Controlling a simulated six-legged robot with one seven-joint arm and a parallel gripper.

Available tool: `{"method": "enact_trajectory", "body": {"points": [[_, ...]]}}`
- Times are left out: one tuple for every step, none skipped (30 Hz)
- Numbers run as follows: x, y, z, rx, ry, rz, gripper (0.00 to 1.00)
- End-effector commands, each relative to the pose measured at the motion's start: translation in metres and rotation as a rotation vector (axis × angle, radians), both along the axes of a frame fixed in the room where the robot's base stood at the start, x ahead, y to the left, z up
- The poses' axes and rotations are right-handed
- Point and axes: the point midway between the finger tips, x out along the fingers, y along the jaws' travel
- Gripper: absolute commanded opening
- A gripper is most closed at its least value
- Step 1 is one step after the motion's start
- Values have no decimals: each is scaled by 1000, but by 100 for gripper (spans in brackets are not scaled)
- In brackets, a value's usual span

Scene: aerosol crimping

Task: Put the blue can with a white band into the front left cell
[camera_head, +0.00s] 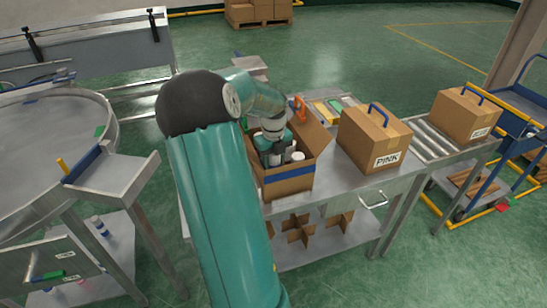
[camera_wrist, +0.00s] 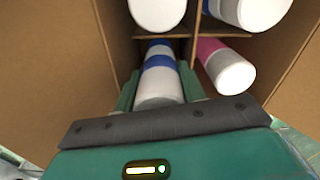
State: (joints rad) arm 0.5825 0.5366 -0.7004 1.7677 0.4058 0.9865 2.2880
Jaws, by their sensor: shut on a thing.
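The blue can with a white band (camera_wrist: 160,63) stands between the two fingers of my gripper (camera_wrist: 158,88) in the wrist view, its white top towards the camera. My gripper is shut on it. The can is down in the lower left cell of a divided cardboard box, as the wrist view shows it. Whether its base touches the floor is hidden. In the head view my gripper (camera_head: 272,150) is inside the open box (camera_head: 290,181), which has a blue stripe, and the held can is not clearly seen.
In the wrist view a pink can with a white top (camera_wrist: 226,66) leans in the cell to the right. A white-topped can (camera_wrist: 157,10) and a blue-and-white can (camera_wrist: 258,10) fill the upper cells. A closed box marked PINK (camera_head: 375,138) stands right of the open box.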

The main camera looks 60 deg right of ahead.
Motion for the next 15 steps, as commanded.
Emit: {"method": "enact_trajectory", "body": {"points": [[0,0,0,0,0,0,0],[0,0,0,-1,-1,0,0],[0,0,0,-1,-1,0,0],[0,0,0,-1,-1,0,0],[0,0,0,-1,-1,-1,0],[0,0,0,-1,-1,-1,0],[0,0,0,-1,-1,-1,0],[0,0,0,-1,-1,-1,46],[0,0,0,-1,-1,-1,54],[0,0,0,-1,-1,-1,60],[0,0,0,-1,-1,-1,65],[0,0,0,-1,-1,0,65],[0,0,0,1,-1,0,65],[0,0,0,1,-1,0,65],[1,1,0,2,-1,1,65]]}}
